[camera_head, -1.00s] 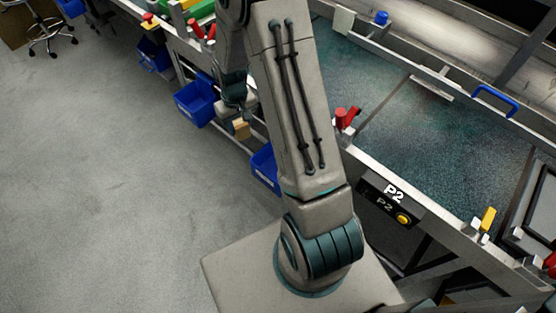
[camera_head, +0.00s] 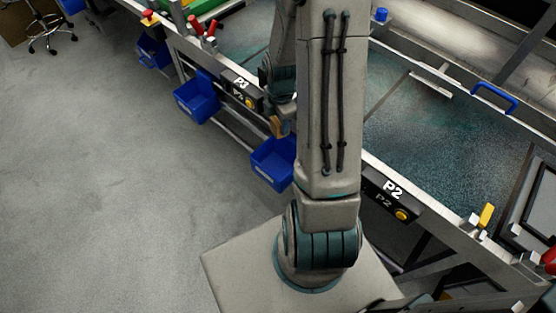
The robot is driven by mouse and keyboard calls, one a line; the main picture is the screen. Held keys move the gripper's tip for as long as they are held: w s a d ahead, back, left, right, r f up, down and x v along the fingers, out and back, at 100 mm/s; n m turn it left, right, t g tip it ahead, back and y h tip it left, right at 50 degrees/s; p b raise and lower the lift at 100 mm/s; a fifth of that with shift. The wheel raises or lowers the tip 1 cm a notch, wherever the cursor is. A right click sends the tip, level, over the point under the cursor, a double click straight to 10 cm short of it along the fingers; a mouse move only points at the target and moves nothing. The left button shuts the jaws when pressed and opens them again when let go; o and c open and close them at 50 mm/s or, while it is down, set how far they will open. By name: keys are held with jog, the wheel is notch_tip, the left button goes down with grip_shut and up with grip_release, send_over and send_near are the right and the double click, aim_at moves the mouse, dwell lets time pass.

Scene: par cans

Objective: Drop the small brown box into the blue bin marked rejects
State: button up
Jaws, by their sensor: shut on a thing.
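The small brown box (camera_head: 276,126) is held in my gripper (camera_head: 280,118), just above the rear part of a blue bin. My gripper is shut on the box and partly hidden behind my arm. This nearest blue bin (camera_head: 268,168) hangs on the side of the bench, with its right part hidden by my arm. A second blue bin (camera_head: 196,100) hangs further left, and a third blue bin (camera_head: 153,54) further back. The bin labels are too small to read, so I cannot tell which is marked rejects.
The bench edge with the P3 panel (camera_head: 240,88) and the P2 panel (camera_head: 391,196) runs close beside the bins. Red handles (camera_head: 200,30) stand on the bench. The grey floor (camera_head: 110,190) to the left is clear.

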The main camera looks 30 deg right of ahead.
jog(key=shift+s+d+n, duration=0.2)
jog(key=shift+n, duration=0.2)
jog(key=shift+f, duration=0.15)
notch_tip(320, 180, down, 6)
jog(key=b, duration=0.5)
jog(key=shift+r, duration=0.2)
jog(key=o, duration=1.1)
jog(key=shift+c, duration=0.2)
notch_tip(320, 180, up, 13)
jog(key=shift+r+p, duration=0.2)
jog(key=shift+p, duration=0.9)
jog(key=shift+r, duration=0.25)
